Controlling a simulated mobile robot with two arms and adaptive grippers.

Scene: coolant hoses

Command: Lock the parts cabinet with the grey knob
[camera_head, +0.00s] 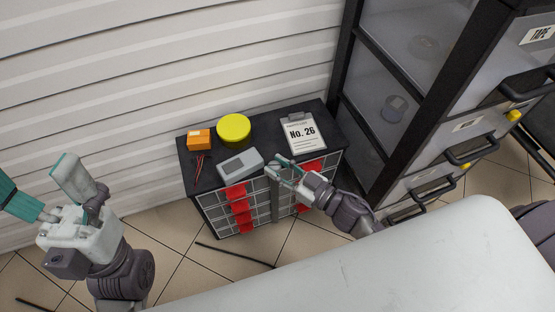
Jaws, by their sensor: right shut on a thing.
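The parts cabinet (230,218) is a low dark unit with rows of small drawers in front, several with red parts showing. A grey upright bar (275,201) runs down the middle of its front. My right gripper (280,168) is at the cabinet's top front edge, above that bar. It is shut on what seems to be the grey knob, which the fingers hide. My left gripper (38,184) is at the left, fingers spread wide and empty, well away from the cabinet.
On the cabinet top are an orange box (199,139), a yellow round tub (233,128), a grey device (240,164), red wires (199,167) and a "No. 26" clipboard (302,132). A tall dark-framed cabinet (393,95) stands right. Dark hoses (234,255) lie on the tiled floor.

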